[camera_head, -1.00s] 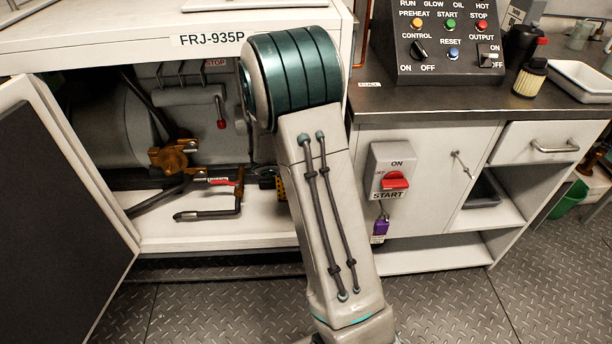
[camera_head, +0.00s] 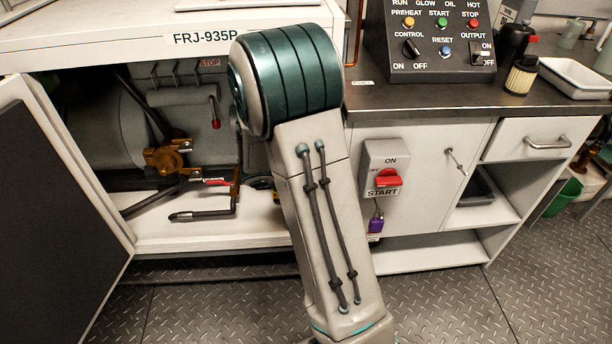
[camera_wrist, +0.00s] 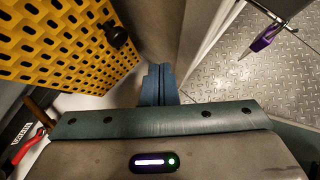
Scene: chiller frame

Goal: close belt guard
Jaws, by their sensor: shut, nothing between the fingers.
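The belt guard, a yellow perforated panel (camera_wrist: 70,40) with a black knob (camera_wrist: 115,35), fills the upper left of the wrist view. In the head view only a small yellow patch (camera_head: 262,183) shows beside my arm inside the open cabinet; most of it is hidden. My gripper (camera_wrist: 158,75) is shut and empty, its blue-grey fingers just right of the guard's near edge. I cannot tell if they touch it. In the head view my gripper is hidden behind my arm.
The cabinet door (camera_head: 60,200) stands open at left. A brass valve (camera_head: 168,158) and a bent dark pipe (camera_head: 205,214) are inside. A purple tag (camera_head: 376,224) hangs under the red START switch (camera_head: 387,178) at right. The metal floor in front is clear.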

